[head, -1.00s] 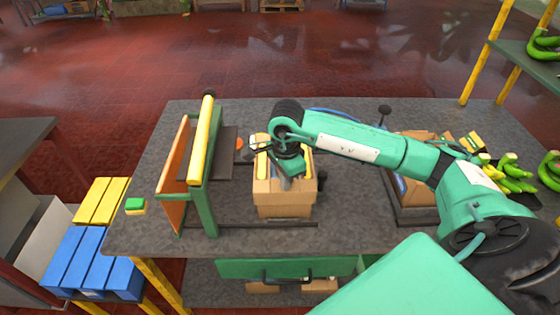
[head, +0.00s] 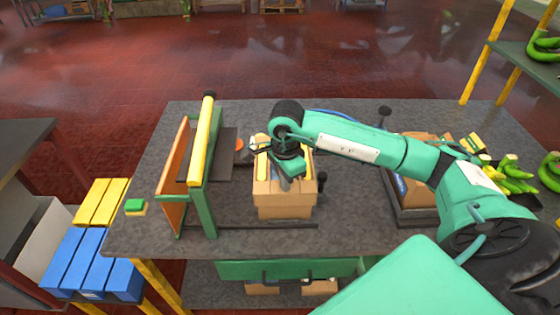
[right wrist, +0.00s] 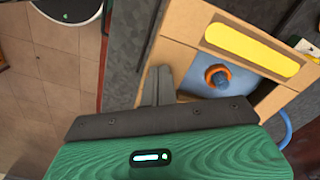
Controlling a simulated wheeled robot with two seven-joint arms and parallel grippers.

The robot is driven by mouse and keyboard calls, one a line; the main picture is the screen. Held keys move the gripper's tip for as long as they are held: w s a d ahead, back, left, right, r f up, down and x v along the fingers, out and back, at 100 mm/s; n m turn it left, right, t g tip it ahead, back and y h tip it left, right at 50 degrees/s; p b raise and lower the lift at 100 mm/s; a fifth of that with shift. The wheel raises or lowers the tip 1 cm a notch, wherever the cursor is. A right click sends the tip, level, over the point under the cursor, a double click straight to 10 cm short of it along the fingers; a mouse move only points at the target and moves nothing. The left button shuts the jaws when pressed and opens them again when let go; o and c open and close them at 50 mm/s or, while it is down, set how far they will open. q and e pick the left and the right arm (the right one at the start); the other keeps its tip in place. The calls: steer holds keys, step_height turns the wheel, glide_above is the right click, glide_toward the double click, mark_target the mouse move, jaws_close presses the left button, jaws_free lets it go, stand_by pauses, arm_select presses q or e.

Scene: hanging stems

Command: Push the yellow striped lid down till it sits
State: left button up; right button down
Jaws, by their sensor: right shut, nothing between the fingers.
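A cardboard box (head: 284,205) stands on the grey table, in front of my right arm. Yellow parts of the striped lid (head: 262,165) show at the box's top on both sides of my right gripper. In the right wrist view the lid's yellow stripe (right wrist: 252,50) runs across a cardboard panel, beside an opening with a blue surface and an orange ring (right wrist: 218,76). My right gripper (head: 286,184) is shut and empty, pointing down over the box top. Its fingers (right wrist: 155,88) show beside the panel; whether they touch is unclear. The gripper hides much of the lid.
A frame with a yellow roller bar (head: 201,140) and an orange panel stands left of the box. A tray with a cardboard box (head: 418,190) and green bananas (head: 513,178) lie at the right.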

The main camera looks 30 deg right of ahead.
step_height(320, 180, up, 9)
steer(key=p, duration=0.3)
steer(key=shift+f, duration=0.2)
stand_by(0.6)
